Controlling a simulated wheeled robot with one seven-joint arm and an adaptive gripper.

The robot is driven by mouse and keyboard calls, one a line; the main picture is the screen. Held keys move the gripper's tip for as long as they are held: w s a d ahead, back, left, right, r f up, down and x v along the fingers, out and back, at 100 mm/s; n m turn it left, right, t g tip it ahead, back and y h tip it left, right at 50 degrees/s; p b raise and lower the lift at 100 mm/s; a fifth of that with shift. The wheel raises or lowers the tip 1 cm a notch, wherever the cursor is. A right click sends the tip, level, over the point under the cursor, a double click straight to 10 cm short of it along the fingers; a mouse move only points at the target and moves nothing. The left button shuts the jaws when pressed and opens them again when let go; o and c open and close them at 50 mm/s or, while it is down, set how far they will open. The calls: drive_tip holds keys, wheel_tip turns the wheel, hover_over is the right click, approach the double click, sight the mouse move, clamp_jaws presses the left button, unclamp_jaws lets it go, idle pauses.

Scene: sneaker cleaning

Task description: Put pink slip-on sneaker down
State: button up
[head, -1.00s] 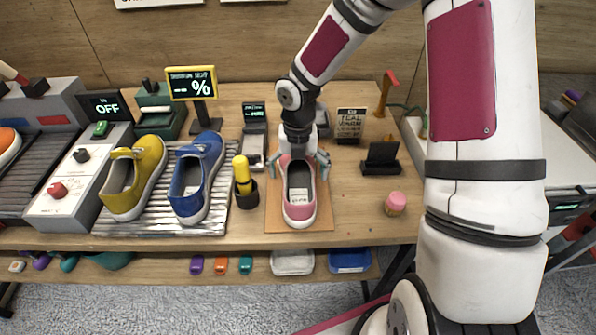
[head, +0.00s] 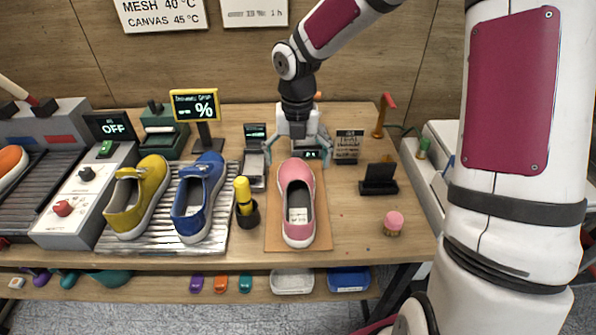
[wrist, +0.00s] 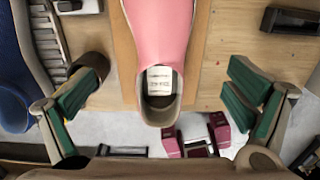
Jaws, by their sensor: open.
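The pink slip-on sneaker (head: 297,205) lies sole down on a brown mat (head: 272,228) on the workbench, its toe toward the far side of the table. A white label shows inside its opening. The sneaker also shows at the top middle of the wrist view (wrist: 160,40). My gripper (head: 297,152) is open and empty, above and just behind the sneaker's far end. In the wrist view its green-padded fingers (wrist: 163,105) are spread wide on either side of the sneaker, apart from it.
A blue sneaker (head: 187,215) and a yellow sneaker (head: 128,216) stand on a ridged metal rack left of the mat. A dark cup with a yellow-handled tool (head: 244,197) is close to the mat's left edge. A pink-topped jar (head: 393,222) stands right; bench between is clear.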

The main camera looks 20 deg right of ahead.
drive_tip(key=shift+s+r+m, duration=0.2)
drive_tip(key=shift+r+m, duration=0.1)
drive_tip(key=shift+r, duration=0.4)
drive_tip(key=s+r+m+t, duration=0.2)
drive_tip(key=s+r+m, duration=0.6)
drive_tip(key=s+m, duration=0.4)
drive_tip(key=s+r+m+t, duration=0.2)
drive_tip(key=s+r+m, duration=0.6)
drive_tip(key=s+m, duration=0.5)
drive_tip(key=shift+d+r+m+t, duration=0.15)
drive_tip(key=shift+r+m+t, duration=0.2)
drive_tip(key=shift+m, duration=3.05)
